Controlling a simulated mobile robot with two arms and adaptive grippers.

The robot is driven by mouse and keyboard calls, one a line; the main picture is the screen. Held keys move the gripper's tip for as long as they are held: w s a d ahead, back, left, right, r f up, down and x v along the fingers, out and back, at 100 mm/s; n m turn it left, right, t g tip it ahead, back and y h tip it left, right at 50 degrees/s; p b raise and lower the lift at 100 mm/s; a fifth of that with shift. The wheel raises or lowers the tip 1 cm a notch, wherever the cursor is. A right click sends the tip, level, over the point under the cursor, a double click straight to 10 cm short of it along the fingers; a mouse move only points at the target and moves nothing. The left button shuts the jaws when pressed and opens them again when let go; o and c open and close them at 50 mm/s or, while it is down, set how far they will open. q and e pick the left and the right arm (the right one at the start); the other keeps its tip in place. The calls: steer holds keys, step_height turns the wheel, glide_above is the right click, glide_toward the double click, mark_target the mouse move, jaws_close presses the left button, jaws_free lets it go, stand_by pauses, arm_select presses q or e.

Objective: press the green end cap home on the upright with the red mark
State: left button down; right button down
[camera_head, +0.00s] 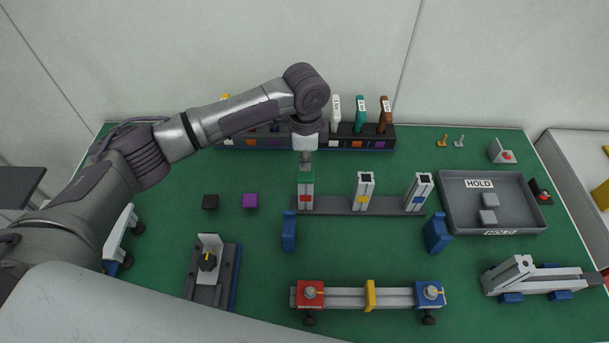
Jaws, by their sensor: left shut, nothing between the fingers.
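The upright with the red mark (305,197) stands at the left end of a dark base bar (345,211). The green end cap (306,177) sits on top of this upright. From this view I cannot tell whether it is fully seated. My left gripper (306,164) points down right above the cap, shut and empty, its tip at or very near the cap's top. Two more uprights stand on the same bar, one with a yellow mark (363,196) and one with a blue mark (415,195); both have open tops. My right gripper is not in view.
Blue blocks (289,231) and (437,233) stand at either side of the bar. A dark rack (380,147) with coloured handles is behind. A grey HOLD tray (512,216) is at right. A clamped profile (345,297) lies in front.

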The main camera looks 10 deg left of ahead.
mark_target(305, 174)
arm_select(q)
steer(key=shift+f+b, duration=0.3)
steer(key=shift+f, duration=0.8)
stand_by(0.6)
steer(key=shift+s+f, duration=0.2)
steer(key=shift+f, duration=0.05)
steer(key=shift+r, duration=0.1)
steer(key=shift+w+r+p, duration=0.15)
steer(key=shift+r+p, duration=0.7)
steer(key=shift+p, duration=0.2)
step_height(305, 174, up, 5)
steer(key=p, duration=0.6)
steer(key=shift+r, duration=0.2)
steer(key=shift+f, duration=0.15)
